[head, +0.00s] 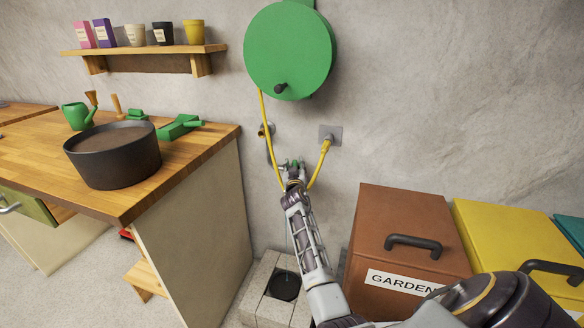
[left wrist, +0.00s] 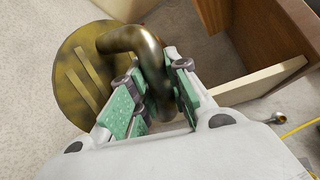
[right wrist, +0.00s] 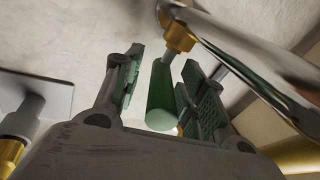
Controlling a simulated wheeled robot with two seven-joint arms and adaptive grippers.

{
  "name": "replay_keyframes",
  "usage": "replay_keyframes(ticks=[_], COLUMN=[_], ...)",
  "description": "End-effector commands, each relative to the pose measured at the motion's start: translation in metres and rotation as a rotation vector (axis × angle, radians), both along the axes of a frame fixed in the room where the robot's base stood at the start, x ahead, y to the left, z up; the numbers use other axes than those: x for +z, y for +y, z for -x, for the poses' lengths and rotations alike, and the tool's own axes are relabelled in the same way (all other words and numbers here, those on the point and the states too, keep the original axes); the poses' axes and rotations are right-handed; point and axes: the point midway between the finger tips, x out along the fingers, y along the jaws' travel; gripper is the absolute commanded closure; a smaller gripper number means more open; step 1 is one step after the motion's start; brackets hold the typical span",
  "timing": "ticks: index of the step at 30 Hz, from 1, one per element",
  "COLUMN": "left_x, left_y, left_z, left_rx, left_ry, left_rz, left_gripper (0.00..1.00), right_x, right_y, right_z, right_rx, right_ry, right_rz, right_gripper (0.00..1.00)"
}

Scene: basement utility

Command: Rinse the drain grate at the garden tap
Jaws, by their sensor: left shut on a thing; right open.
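The drain grate (left wrist: 72,62) is a round, dark plate with yellow-brown patches and pale slots, in the left wrist view. My left gripper (left wrist: 157,88) is shut on its thick, curved bronze-coloured handle (left wrist: 128,40). The grate and left gripper do not show in the head view. The garden tap (right wrist: 178,38) has a brass stem and a green lever (right wrist: 161,98) in the right wrist view. My right gripper (right wrist: 163,82) is open, its fingers on either side of the lever; I cannot tell whether they touch it. In the head view, my right gripper (head: 294,172) is at the wall tap.
A thin bluish line, apparently water, falls towards a dark round drain opening (head: 284,286) in a pale block surround (head: 258,280). A workbench (head: 215,140) stands left, a brown GARDEN bin (head: 400,220) right. A yellow hose (head: 267,125) hangs from the green reel (head: 290,45).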

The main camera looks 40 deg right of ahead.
Motion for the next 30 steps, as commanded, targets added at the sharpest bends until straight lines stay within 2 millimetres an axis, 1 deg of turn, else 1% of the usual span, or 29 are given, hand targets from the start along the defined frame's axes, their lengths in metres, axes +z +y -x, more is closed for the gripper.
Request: replay_keyframes(ticks=[8,21,25,30], left_x=[0.001,0.001,0.001,0.001], left_y=[0.0,0.0,0.0,0.0], left_z=[0.0,0.0,0.0,0.0], left_rx=[0.0,0.0,0.0,0.0], left_ry=[-0.002,-0.002,-0.002,-0.002], left_rz=[0.0,0.0,0.0,0.0], left_gripper=[1.0,1.0,1.0,1.0], right_x=[0.02,0.081,0.092,0.098], right_y=[0.0,0.0,0.0,0.0], right_z=[0.0,0.0,-0.001,0.0], right_rx=[0.0,0.001,0.0,0.0], right_ry=[-0.003,-0.003,-0.002,0.0], right_rz=[0.001,0.002,0.0,0.001], right_gripper=[0.59,0.59,0.59,0.59])
